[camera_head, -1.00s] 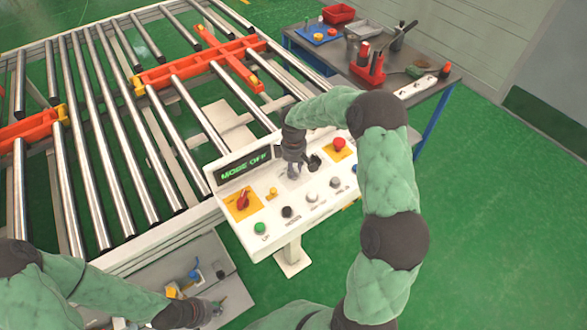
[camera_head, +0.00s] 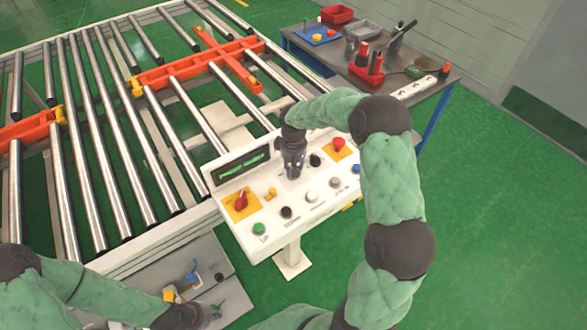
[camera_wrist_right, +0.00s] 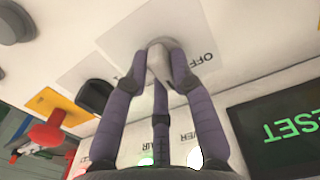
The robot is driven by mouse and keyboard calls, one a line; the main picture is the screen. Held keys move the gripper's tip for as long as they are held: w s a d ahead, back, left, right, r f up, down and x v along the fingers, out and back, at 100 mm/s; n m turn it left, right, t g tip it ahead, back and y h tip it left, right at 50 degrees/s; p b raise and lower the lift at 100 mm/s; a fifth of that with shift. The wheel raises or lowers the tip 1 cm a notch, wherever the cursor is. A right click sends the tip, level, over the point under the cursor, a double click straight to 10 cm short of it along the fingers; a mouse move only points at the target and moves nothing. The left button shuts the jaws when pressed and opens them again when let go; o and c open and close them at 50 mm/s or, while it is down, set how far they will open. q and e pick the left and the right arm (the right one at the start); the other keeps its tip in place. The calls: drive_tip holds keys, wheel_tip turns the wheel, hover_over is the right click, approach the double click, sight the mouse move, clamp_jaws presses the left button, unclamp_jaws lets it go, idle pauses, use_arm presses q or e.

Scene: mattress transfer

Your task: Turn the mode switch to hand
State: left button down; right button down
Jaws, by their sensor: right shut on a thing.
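The white control panel (camera_head: 265,224) stands in the middle of the head view. My right gripper (camera_head: 292,172) points down onto its upper part and hides the mode switch there. In the right wrist view, my right gripper's fingers (camera_wrist_right: 162,75) are closed around a grey knob (camera_wrist_right: 158,62), the mode switch, beside an "OFF" label. The panel's display (camera_head: 242,165) has green text too small to read; in the wrist view the display (camera_wrist_right: 285,130) reads "ESET", partly cut off. My left gripper (camera_head: 212,314) hangs low at the left, away from the panel; its fingers are unclear.
The panel also bears a red switch on yellow (camera_head: 241,203), a red emergency button (camera_head: 338,143), a black knob (camera_head: 315,160) and several push buttons. A roller conveyor (camera_head: 110,130) lies behind left. A tool table (camera_head: 440,90) stands behind right. Green floor is free at right.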

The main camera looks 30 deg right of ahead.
idle(0.4)
drive_tip(key=c, duration=1)
unclamp_jaws()
drive_tip(key=shift+c, duration=0.2)
drive_tip(key=shift+r, duration=0.1)
wheel_tip(320, 180, up, 12)
